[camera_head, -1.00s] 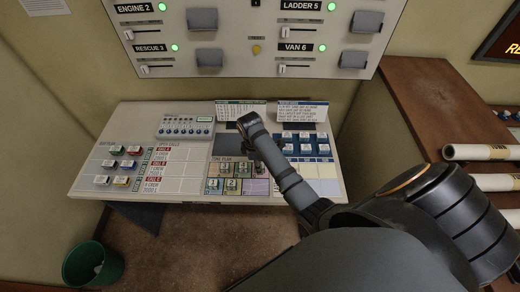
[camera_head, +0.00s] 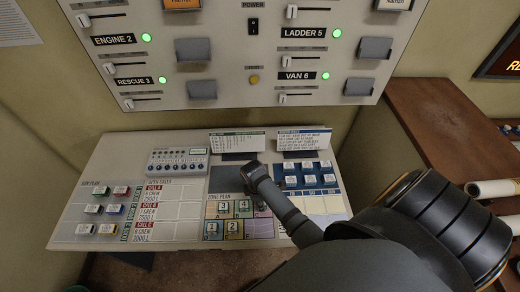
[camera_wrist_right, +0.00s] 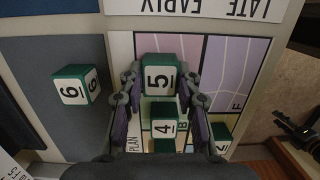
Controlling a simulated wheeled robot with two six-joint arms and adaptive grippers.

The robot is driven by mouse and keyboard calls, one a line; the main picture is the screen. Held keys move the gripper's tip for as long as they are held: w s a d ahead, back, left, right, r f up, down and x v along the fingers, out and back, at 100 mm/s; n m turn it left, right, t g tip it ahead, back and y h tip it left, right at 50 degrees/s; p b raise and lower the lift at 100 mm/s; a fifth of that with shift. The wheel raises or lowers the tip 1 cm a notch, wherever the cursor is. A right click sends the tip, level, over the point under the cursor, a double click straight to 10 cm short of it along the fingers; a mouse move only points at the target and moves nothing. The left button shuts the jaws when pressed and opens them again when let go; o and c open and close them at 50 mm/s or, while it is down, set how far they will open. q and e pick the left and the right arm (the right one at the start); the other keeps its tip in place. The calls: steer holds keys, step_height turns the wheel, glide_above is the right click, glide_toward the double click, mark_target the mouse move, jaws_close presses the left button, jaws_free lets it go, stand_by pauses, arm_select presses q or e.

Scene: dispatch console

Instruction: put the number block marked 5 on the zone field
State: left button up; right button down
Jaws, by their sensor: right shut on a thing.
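The green block marked 5 (camera_wrist_right: 158,78) is between the fingertips of my right gripper (camera_wrist_right: 160,80), which is shut on it. In the head view my right gripper (camera_head: 254,178) is over the console beside the zone plan (camera_head: 264,229); its fingers and the block are hidden there. In the wrist view, the pink and violet zone fields (camera_wrist_right: 236,68) lie below and around the block. I cannot tell whether the block touches the field. A block marked 4 (camera_wrist_right: 164,128) shows just nearer the palm. My left gripper is not in view.
A green block marked 6 (camera_wrist_right: 74,90) sits on the grey pad (camera_wrist_right: 50,55), left of the gripper. Several numbered blocks stand on the zone plan, including one (camera_head: 212,229) at its front left. Blue blocks (camera_head: 309,180) stand right of the arm. Two cards (camera_head: 303,141) stand behind.

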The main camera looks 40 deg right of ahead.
steer(key=shift+s+a+r, duration=0.1)
steer(key=shift+s, duration=0.7)
steer(key=c, duration=1.3)
jaws_free()
steer(key=shift+o, duration=1.2)
steer(key=shift+w, duration=0.2)
steer(key=shift+o, duration=0.6)
steer(key=shift+w+f, duration=0.15)
steer(key=shift+f, duration=0.05)
steer(key=shift+r, duration=0.5)
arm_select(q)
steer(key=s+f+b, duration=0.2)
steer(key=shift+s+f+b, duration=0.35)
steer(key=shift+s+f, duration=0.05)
arm_select(e)
step_height(320, 180, up, 12)
steer(key=a, duration=0.1)
steer(key=shift+w+f, duration=0.2)
steer(key=shift+w, duration=0.1)
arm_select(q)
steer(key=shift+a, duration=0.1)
arm_select(e)
steer(key=shift+s+a+f, duration=0.1)
